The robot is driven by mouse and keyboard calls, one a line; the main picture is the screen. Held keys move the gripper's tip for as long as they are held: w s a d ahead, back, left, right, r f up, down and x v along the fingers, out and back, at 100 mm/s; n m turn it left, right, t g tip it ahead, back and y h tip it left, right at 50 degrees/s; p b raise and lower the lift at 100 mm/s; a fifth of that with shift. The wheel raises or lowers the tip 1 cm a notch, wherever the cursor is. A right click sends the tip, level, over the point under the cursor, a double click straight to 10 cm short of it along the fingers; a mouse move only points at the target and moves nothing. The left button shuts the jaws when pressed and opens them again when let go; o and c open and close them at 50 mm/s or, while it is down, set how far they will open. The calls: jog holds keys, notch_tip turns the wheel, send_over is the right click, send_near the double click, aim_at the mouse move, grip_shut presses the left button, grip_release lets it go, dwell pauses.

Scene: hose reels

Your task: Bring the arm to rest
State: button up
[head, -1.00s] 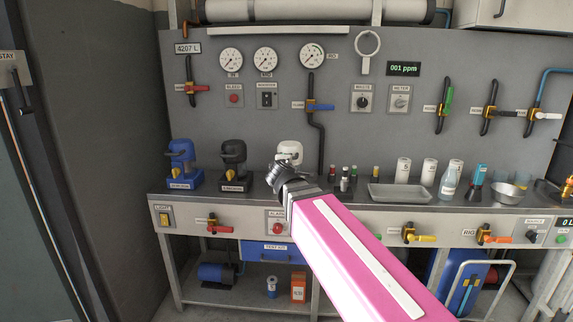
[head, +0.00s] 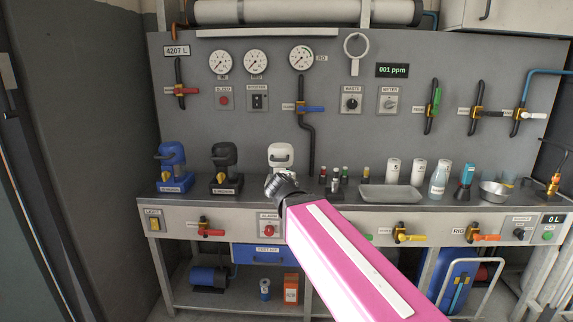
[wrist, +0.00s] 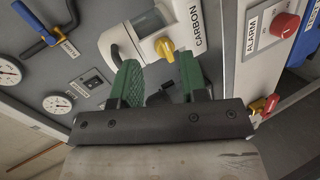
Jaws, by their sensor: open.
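In the wrist view this unit (wrist: 150,38) lies beyond the fingertips and bears the label CARBON. I cannot tell from the pictures whether the fingers touch it; they look apart from it.
A blue unit (head: 172,168) and a black unit (head: 225,168) stand left on the bench. A red alarm button (head: 269,230) is on the bench front near the gripper. Small bottles (head: 335,182) and a metal tray (head: 391,196) stand to the right. Gauges and valve handles line the back panel.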

jog(key=s+d+f+m+g+h, duration=0.1)
jog(key=d+f+m+g, duration=0.25)
jog(key=d+f, duration=0.4)
jog(key=s+d+f+m+g, duration=0.1)
jog(key=d+f+m+g, duration=0.3)
jog(key=f, duration=0.6)
jog(key=s+d+f+m+g+y, duration=0.1)
jog(key=s+d+f+m+g, duration=0.2)
jog(key=f, duration=0.4)
jog(key=s+d+f+m+g+y, duration=0.2)
jog(key=s+d+f+m+g, duration=0.1)
jog(key=s+f, duration=0.4)
jog(key=d+m, duration=0.1)
jog(key=d, duration=0.1)
jog(key=shift+d+f, duration=0.15)
jog(key=shift+d, duration=0.25)
jog(key=shift+s, duration=0.1)
